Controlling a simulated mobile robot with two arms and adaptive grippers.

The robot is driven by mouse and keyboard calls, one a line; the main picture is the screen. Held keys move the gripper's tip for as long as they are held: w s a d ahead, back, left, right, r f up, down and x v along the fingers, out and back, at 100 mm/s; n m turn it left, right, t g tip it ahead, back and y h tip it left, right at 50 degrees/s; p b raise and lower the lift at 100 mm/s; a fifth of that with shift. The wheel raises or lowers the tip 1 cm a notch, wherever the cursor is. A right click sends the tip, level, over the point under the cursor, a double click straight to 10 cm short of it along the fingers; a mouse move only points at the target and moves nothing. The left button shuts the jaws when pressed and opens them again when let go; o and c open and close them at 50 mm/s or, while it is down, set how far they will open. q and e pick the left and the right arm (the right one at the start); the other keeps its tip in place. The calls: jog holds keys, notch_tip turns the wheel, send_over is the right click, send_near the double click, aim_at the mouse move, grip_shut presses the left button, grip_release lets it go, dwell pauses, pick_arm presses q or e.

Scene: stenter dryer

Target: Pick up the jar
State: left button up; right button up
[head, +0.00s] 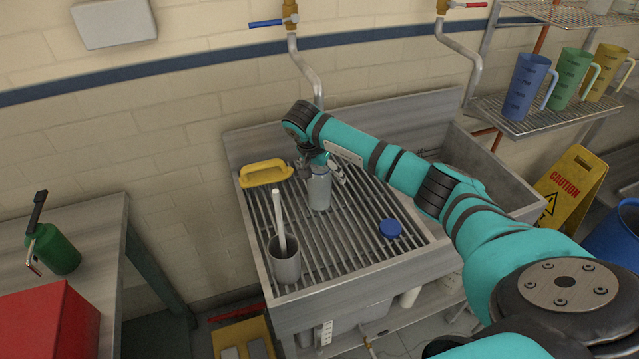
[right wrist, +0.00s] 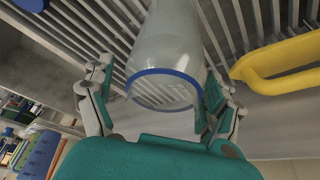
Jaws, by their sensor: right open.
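The jar (head: 319,192) is a clear, greyish vessel standing upright on the slatted drain rack of the sink. In the right wrist view, the jar (right wrist: 168,45) shows a round open mouth with a blue rim. My right gripper (head: 322,166) is at the jar's upper part, partly covering it in the head view. In the right wrist view, my right gripper (right wrist: 160,90) is open, with one finger on each side of the jar's mouth. I cannot tell whether either finger touches the glass. My left gripper is not in view.
On the rack (head: 345,245), a grey beaker (head: 285,265) with a white stick stands front left. A yellow-handled item (head: 266,173) lies behind left, and a blue lid (head: 390,229) lies right. Coloured jugs (head: 527,85) stand on a wire shelf. The wall is close behind the sink.

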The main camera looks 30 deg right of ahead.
jog(key=shift+c, duration=0.4)
jog(key=c, duration=1.7)
jog(key=shift+o, duration=0.2)
jog(key=shift+r, duration=0.1)
